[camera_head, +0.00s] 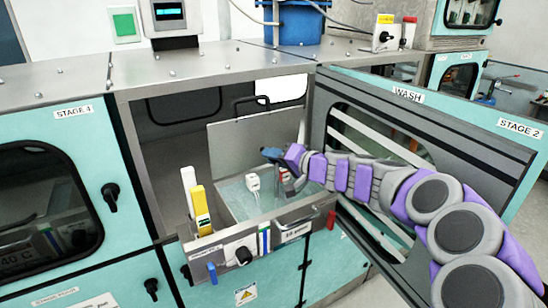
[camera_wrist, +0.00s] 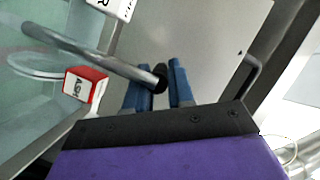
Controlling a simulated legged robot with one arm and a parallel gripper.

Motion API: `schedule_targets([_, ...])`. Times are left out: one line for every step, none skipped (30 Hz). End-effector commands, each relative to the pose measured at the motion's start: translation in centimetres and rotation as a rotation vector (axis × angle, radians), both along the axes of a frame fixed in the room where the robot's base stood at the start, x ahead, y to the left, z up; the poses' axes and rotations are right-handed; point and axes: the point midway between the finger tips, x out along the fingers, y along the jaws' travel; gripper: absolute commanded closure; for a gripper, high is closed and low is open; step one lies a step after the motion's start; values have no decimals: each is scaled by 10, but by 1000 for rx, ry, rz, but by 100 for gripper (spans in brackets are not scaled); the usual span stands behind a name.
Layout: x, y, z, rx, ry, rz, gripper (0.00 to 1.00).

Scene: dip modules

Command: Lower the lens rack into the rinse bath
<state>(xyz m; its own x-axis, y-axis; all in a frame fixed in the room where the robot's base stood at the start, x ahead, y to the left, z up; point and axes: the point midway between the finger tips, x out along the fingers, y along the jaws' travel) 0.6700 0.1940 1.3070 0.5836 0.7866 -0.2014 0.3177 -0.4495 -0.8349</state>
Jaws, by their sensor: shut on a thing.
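My gripper (camera_head: 272,155) is over the far right part of an open bath (camera_head: 236,207), which holds pale, clear liquid. In the wrist view its blue fingers (camera_wrist: 160,88) are close together at the black tip of a curved grey metal rod (camera_wrist: 105,58). The rod reaches away to the upper left. I cannot tell whether it belongs to the lens rack. No lens rack can be made out clearly; my gripper and wrist cover part of the bath. A red and white labelled block (camera_wrist: 86,88) is beside the rod. A white block (camera_head: 253,182) shows at the bath.
The bath sits in an open cabinet bay. An open door marked WASH (camera_head: 407,95) stands to the right, behind my arm. A panel with a black handle (camera_head: 252,132) rises behind the bath.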

Motion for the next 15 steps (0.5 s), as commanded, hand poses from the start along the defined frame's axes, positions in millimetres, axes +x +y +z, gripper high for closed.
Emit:
schedule_targets([0, 0, -4, 1, -1, 0, 100])
schedule_targets([0, 0, -6, 1, -1, 0, 100])
schedule_targets([0, 0, -7, 0, -2, 0, 100])
schedule_targets([0, 0, -9, 0, -2, 0, 100])
schedule_targets([0, 0, -11, 1, -1, 0, 100])
schedule_targets([0, 0, -13, 1, -1, 0, 100])
schedule_targets([0, 0, -14, 1, -1, 0, 100])
schedule_targets([0, 0, -15, 1, -1, 0, 100])
schedule_targets([0, 0, -17, 2, 0, -1, 100])
schedule_targets([0, 0, -19, 2, 0, -1, 100])
schedule_targets([0, 0, -20, 2, 0, -1, 100])
schedule_targets([0, 0, -22, 2, 0, -1, 100])
schedule_targets([0, 0, -23, 2, 0, -1, 100])
schedule_targets([0, 0, -24, 2, 1, -1, 100])
schedule_targets([0, 0, -25, 2, 1, -1, 100])
